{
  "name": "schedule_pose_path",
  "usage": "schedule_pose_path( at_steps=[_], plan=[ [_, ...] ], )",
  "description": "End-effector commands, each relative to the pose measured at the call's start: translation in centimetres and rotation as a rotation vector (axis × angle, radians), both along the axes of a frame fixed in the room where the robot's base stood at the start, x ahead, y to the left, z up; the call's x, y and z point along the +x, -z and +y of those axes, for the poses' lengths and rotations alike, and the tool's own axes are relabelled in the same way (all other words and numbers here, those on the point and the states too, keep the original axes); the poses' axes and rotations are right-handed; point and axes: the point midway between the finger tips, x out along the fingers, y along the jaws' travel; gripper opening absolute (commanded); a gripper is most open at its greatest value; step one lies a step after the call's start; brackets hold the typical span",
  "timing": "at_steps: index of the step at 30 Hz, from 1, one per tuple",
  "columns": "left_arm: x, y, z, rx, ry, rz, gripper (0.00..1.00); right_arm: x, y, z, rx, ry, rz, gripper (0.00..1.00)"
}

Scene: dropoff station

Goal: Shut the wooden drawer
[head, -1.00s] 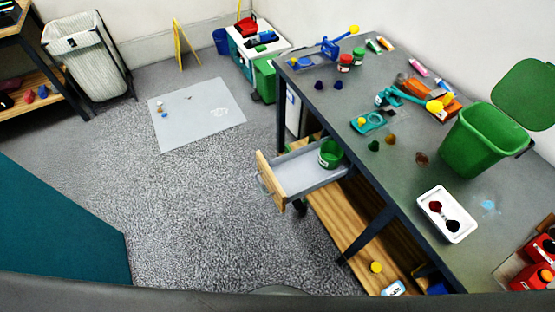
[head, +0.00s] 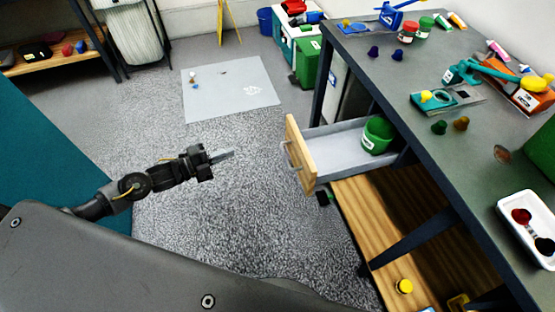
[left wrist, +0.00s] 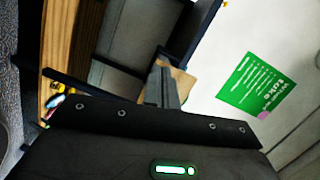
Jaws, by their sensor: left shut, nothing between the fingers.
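The wooden drawer (head: 301,153) is pulled out from under the grey workbench, with its pale wood front and metal handle (head: 291,157) facing left. A green tub (head: 377,136) stands inside it, toward the back. My left gripper (head: 231,154) is shut and empty, in the air to the left of the drawer front, pointing toward it with a clear gap. Its closed fingers (left wrist: 162,85) also show in the left wrist view, where a small pale wood patch behind them is too partly hidden to name. My right gripper is not in view.
The workbench (head: 420,70) carries cups, tools and a white tray (head: 527,222). A wooden lower shelf (head: 375,225) lies below the drawer. A grey mat (head: 232,88) lies on the floor, which is clear left of the drawer. A green sign (left wrist: 253,84) shows in the wrist view.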

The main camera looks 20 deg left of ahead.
Motion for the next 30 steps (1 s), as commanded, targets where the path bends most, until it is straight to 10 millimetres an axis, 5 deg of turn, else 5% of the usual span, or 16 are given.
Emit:
schedule_pose_path(
  at_steps=[1,6,12,17,30],
  plan=[
    [-0.7,-0.7,-1.0,0.023,0.074,-0.072,0.00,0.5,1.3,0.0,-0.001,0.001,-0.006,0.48],
    [-2.7,-4.1,-3.1,0.054,0.213,-0.208,0.00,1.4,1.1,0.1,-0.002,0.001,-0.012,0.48],
    [-3.0,-4.9,-3.5,0.056,0.230,-0.227,0.00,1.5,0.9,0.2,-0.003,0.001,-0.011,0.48],
    [-2.1,-5.0,-4.7,0.054,0.226,-0.229,0.00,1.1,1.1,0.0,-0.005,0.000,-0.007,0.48],
    [2.6,-5.0,-12.1,0.052,0.226,-0.227,0.00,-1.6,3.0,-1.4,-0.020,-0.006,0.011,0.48]
  ],
)
